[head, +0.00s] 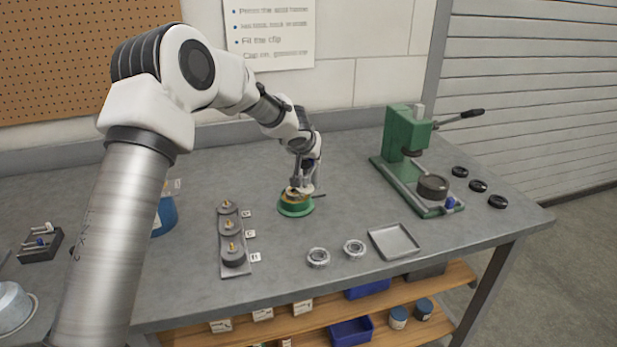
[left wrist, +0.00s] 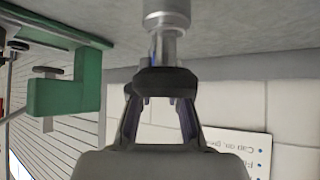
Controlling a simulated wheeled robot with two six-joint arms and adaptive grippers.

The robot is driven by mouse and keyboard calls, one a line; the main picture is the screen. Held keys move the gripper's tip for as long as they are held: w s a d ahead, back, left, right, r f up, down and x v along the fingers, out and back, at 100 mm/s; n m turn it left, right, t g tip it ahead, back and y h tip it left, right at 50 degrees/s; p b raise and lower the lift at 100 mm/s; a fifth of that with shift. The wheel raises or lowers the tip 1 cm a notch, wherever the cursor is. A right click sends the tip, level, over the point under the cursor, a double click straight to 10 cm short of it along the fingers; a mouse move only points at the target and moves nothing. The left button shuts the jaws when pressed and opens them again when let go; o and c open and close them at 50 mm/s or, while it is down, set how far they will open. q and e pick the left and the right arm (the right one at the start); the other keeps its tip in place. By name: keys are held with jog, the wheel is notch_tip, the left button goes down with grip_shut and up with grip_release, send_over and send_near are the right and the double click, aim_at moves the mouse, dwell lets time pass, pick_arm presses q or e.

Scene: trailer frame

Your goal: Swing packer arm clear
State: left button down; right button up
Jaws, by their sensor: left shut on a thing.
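The packer (head: 296,207), a round green base with an amber ring on top, stands near the middle of the bench. A thin dark bar sticks out to its right. My left gripper (head: 298,180) points down directly over the packer and hides much of its upper part. In the left wrist view, my left gripper (left wrist: 162,90) is shut on a dark knob (left wrist: 165,80) at the end of a grey metal shaft (left wrist: 166,35). Which packer part this shaft belongs to, and whether it is the arm, I cannot tell. My right gripper is in neither view.
A green press (head: 400,150) with a long lever stands right of the packer; its green frame also shows in the wrist view (left wrist: 65,97). A stud tray (head: 236,268), bearings (head: 318,257) and an empty metal tray (head: 393,242) lie in front. Black rings (head: 478,186) lie far right.

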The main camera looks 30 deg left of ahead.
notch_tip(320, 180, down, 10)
jog(key=b, duration=0.8)
pick_arm(q)
jog(key=shift+w+d+n+g+y+p, duration=0.5)
jog(key=shift+n+g+y+p, duration=0.6)
jog(key=shift+n, duration=0.95)
jog(key=shift+w+d+n+g+y+p, duration=0.5)
jog(key=shift+n+g+y+p, duration=0.55)
jog(key=shift+n, duration=0.95)
jog(key=shift+w+d+n+g+y+p, duration=0.5)
jog(key=shift+n+g+y+p, duration=0.6)
jog(key=shift+n, duration=0.95)
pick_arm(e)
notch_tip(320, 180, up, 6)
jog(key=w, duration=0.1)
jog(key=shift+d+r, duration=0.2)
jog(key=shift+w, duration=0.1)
pick_arm(q)
jog(key=c, duration=1.1)
grip_release()
jog(key=shift+a, duration=0.1)
jog(key=shift+c, duration=0.2)
jog(key=shift+a+f, duration=0.1)
jog(key=v, duration=1.2)
jog(key=shift+w, duration=0.2)
